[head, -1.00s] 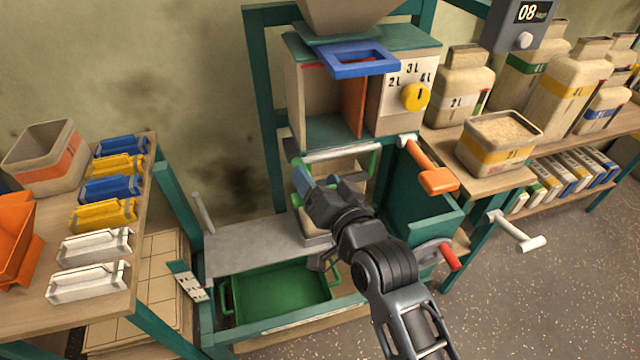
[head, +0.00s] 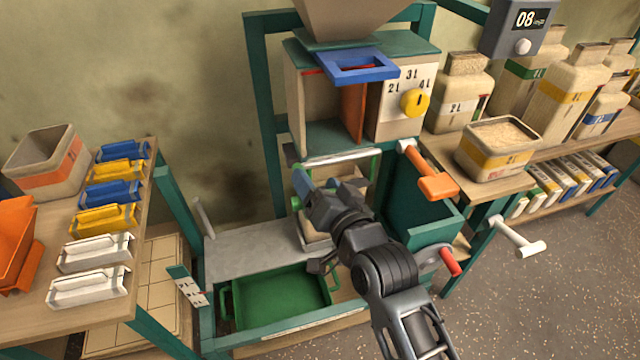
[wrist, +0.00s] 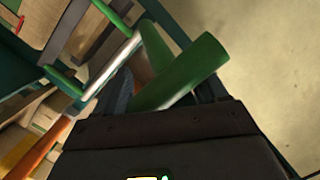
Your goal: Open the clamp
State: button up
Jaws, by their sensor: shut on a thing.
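The clamp shows as a pale bar (head: 338,160) with green ends, below the box with the yellow dial. In the wrist view its pale bar (wrist: 112,68) meets a thick green grip (wrist: 185,75). My gripper (head: 302,182) is at the left end of the clamp, in front of the machine. In the wrist view my gripper (wrist: 165,95) is shut on the green grip, with a dark finger on each side. A beige container (head: 312,232) stands under the clamp, partly hidden by my gripper and arm.
A green tray (head: 280,300) lies below the grey shelf (head: 250,245). An orange-handled lever (head: 437,185), a red-handled crank (head: 450,262) and a white handle (head: 518,240) stick out on the right. Bins and colored holders (head: 105,218) stand on the left table.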

jog(key=shift+s+a, duration=0.3)
jog(key=shift+a, duration=0.4)
jog(key=o, duration=1.6)
jog(key=shift+a+f, duration=0.1)
jog(key=shift+c, duration=0.2)
jog(key=s+d+r+p, duration=0.4)
jog(key=s, duration=0.3)
jog(key=shift+r, duration=0.25)
jog(key=shift+w, duration=0.1)
jog(key=b+v, duration=0.1)
jog(key=v, duration=0.7)
jog(key=shift+b, duration=0.3)
jog(key=shift+w, duration=0.1)
